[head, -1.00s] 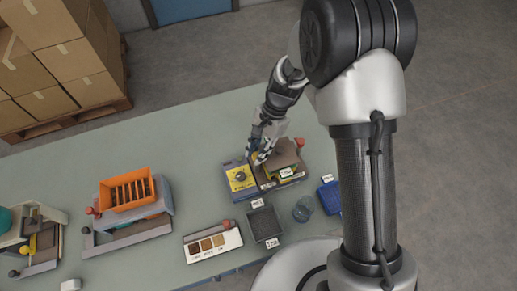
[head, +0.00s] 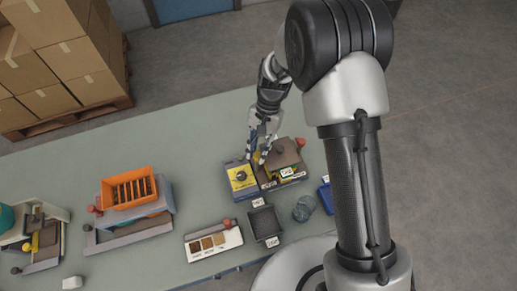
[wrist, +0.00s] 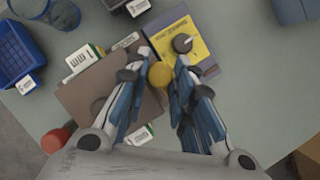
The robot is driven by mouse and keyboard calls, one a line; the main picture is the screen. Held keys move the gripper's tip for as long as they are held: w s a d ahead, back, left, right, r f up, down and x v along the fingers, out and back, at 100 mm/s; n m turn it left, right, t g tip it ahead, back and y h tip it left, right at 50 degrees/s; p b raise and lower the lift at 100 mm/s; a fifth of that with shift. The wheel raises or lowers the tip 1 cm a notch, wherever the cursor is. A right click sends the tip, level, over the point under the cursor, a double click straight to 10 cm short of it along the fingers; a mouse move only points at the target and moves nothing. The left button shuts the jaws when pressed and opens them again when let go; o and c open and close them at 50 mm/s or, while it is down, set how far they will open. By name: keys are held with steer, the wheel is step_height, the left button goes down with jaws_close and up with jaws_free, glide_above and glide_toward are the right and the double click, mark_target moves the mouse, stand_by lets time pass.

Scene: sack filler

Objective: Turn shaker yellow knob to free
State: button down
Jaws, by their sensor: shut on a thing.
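The shaker (head: 286,157) is a brown-topped unit on the table; its brown top (wrist: 92,92) also shows in the wrist view. The round yellow knob (wrist: 160,75) sits at its edge, between my fingers. My gripper (wrist: 164,58) is shut on the yellow knob, one finger on each side. In the head view my gripper (head: 256,158) points down between the shaker and a yellow-faced box, and its fingers hide the knob. The knob's setting cannot be read.
The yellow-faced box (head: 241,179) with a dark dial (wrist: 183,43) stands close beside the fingers. A red knob (wrist: 55,141) is at the shaker's far end. A dark tray (head: 265,223), a clear cup (head: 305,208) and a blue tray (wrist: 16,55) stand nearby.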

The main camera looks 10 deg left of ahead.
steer(key=c, duration=1.4)
jaws_free()
steer(key=shift+o, duration=0.2)
steer(key=v, duration=1.2)
steer(key=shift+w+f, duration=0.1)
